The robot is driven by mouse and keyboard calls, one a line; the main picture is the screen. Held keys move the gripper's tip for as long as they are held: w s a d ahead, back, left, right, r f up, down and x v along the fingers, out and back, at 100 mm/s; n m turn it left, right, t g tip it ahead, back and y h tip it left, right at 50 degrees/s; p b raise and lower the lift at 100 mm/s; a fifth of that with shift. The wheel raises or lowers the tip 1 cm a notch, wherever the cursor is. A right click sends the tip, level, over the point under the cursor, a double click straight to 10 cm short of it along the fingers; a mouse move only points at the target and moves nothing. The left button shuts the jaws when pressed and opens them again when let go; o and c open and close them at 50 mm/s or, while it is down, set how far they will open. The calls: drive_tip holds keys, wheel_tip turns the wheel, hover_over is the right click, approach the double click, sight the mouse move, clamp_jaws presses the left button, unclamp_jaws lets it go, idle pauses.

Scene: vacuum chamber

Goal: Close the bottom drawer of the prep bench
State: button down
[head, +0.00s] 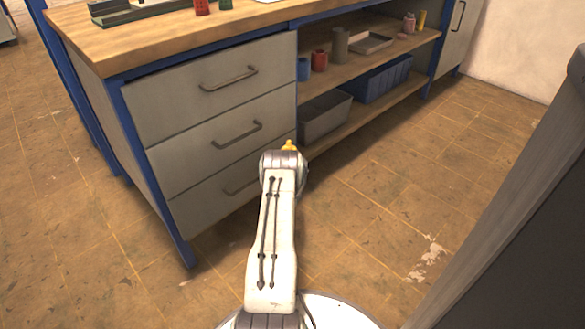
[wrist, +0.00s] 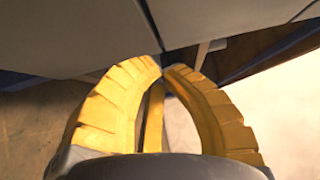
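The prep bench (head: 180,45) has a wooden top, a blue frame and a stack of three grey drawers. The bottom drawer (head: 208,205) looks flush or nearly flush with the drawers above. Its handle (head: 240,187) is partly hidden behind my arm. My gripper's yellow tip (head: 289,146) shows just beyond my wrist, near the right edge of the drawer stack; the rest of it is hidden. In the wrist view, my gripper's yellow fingers (wrist: 163,71) curve together and their tips meet, with nothing visible between them. Grey panels (wrist: 75,35) lie just beyond the tips; I cannot tell whether they touch.
Open shelves right of the drawers hold a grey bin (head: 325,117), a blue crate (head: 383,80), a red mug (head: 319,60) and a shallow tray (head: 365,43). Tiled floor (head: 385,195) is clear in front of the bench. A large dark surface (head: 520,215) stands close at the right.

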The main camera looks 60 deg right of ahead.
drive_tip(key=p+v, duration=0.4)
drive_tip(key=v, duration=0.5)
drive_tip(key=shift+a, duration=0.2)
drive_tip(key=shift+a+f, duration=0.1)
drive_tip(key=shift+f, duration=0.05)
